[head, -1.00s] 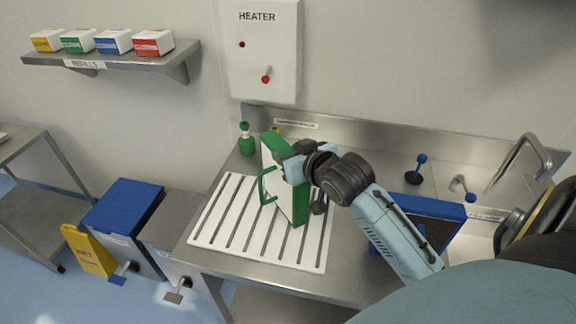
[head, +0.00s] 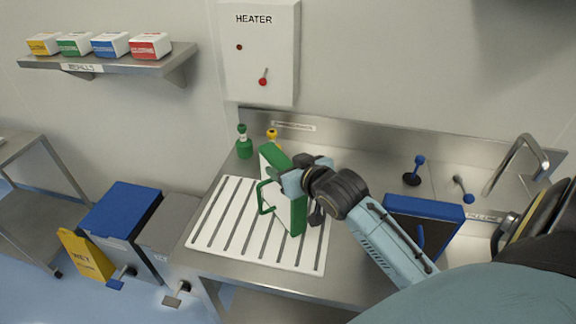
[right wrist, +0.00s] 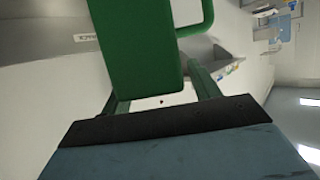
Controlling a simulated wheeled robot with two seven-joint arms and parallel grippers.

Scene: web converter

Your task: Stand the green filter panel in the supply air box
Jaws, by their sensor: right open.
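The green filter panel (head: 297,213), white-faced with a green edge and a green side handle, stands nearly upright, slightly tilted, over the white slotted rack (head: 209,237) on the steel counter. Whether its lower edge sits in a slot is hard to tell. My right gripper (head: 288,182) is at its upper right edge, jaws open. In the right wrist view the panel's green edge (right wrist: 138,50) lies between the spread fingers (right wrist: 160,92). No label marks the supply air box, so I cannot tell whether the rack is part of it. My left gripper is out of view.
A green bottle (head: 243,143) and a yellow bottle (head: 273,140) stand behind the panel. The rack's left part is clear.

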